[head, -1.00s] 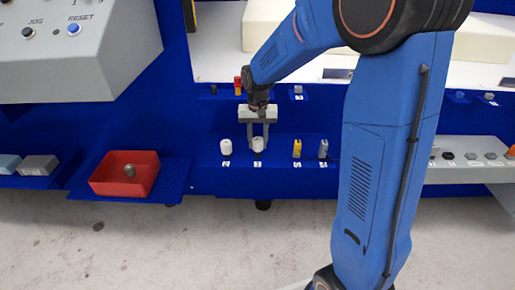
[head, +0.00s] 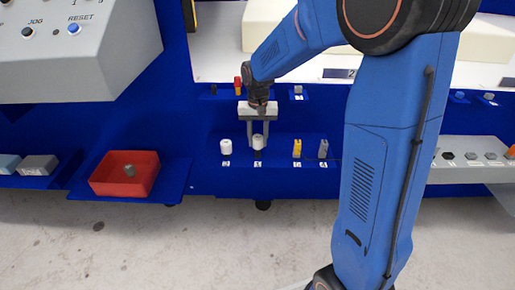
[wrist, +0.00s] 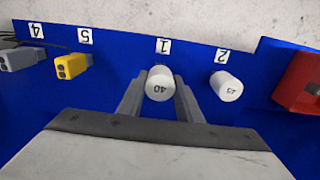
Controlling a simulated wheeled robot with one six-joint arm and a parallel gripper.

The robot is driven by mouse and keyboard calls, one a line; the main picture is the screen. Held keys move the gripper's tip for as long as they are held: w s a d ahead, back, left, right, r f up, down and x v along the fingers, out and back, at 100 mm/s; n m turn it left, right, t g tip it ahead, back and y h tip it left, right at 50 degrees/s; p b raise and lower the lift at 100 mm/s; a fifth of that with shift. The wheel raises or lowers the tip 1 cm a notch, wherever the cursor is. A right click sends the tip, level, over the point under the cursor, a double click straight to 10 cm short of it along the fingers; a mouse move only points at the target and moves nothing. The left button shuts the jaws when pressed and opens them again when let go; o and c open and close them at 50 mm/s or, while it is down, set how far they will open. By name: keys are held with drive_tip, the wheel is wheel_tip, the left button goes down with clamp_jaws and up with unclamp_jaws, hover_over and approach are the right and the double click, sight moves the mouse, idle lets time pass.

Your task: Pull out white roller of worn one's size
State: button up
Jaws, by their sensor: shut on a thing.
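My gripper (head: 258,141) points down at the blue shelf, its two fingers closed on the sides of a white roller (head: 259,143) above label 1. In the wrist view the same white roller (wrist: 160,84) sits between the fingers, its end face marked with what looks like 40. A dark bit shows just under it in the head view. A second white roller (head: 226,146) stands at label 2, left of my gripper; in the wrist view this second roller (wrist: 226,86) has a number too small to read surely. Which roller is the worn one I cannot tell.
A yellow part (head: 297,148) and a grey part (head: 323,149) stand right of the rollers on the blue shelf (head: 285,182). A red bin (head: 105,179) with a grey piece (head: 129,170) is at the left. Small parts stand on the ledge behind my gripper.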

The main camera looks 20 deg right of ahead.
sight(258, 137)
drive_tip(key=shift+r, duration=2.45)
